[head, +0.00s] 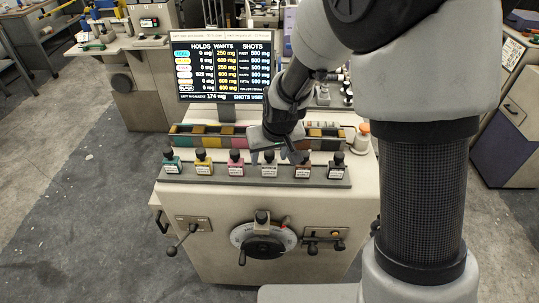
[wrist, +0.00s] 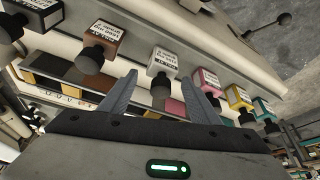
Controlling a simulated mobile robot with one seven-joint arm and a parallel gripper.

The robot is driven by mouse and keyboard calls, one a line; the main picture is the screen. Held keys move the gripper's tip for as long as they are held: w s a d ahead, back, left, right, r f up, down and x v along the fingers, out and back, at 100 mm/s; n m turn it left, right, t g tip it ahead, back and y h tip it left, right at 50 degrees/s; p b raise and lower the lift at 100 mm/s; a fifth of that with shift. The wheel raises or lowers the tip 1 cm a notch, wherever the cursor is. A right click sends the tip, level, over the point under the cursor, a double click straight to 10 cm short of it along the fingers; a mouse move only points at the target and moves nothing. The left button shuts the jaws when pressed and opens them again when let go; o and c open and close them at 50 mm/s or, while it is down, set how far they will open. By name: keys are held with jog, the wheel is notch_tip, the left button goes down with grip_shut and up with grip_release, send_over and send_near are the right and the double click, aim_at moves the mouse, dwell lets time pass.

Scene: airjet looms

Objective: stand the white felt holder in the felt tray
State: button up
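The white holder (head: 268,168), a small white-labelled block with a dark round knob, stands in a row with teal, yellow, pink, brown and black ones on a grey rack (head: 220,173). It also shows in the wrist view (wrist: 162,60), with its knob between my fingers' tips in the picture. My gripper (head: 279,156) is open and empty, above and behind the white holder; I cannot tell any contact. Behind the rack is a long tray (head: 200,149) with coloured compartments, partly hidden by my gripper. I cannot tell which of the two is the felt tray.
A screen (head: 225,68) stands behind the tray, left of my arm. A bottle with an orange cap (head: 363,138) stands at the tray's right end. The brown holder (wrist: 105,42) and pink holder (wrist: 175,107) flank the white one closely. A dial (head: 263,239) and levers are on the front panel.

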jog(key=shift+r, duration=0.1)
jog(key=shift+r, duration=0.3)
jog(key=s+d+r+m+p, duration=0.1)
jog(key=s+d+r, duration=0.4)
jog(key=r, duration=0.4)
jog(key=s+d+r, duration=0.3)
jog(key=s+r, duration=0.3)
jog(key=r, duration=0.3)
jog(key=s+d+r+m, duration=0.1)
jog(key=s+d, duration=0.2)
jog(key=s, duration=0.3)
jog(key=s+d+r+m+t+h, duration=0.1)
jog(key=s+d+r, duration=0.1)
jog(key=s, duration=0.4)
jog(key=shift+d+r, duration=0.25)
jog(key=shift+d, duration=0.45)
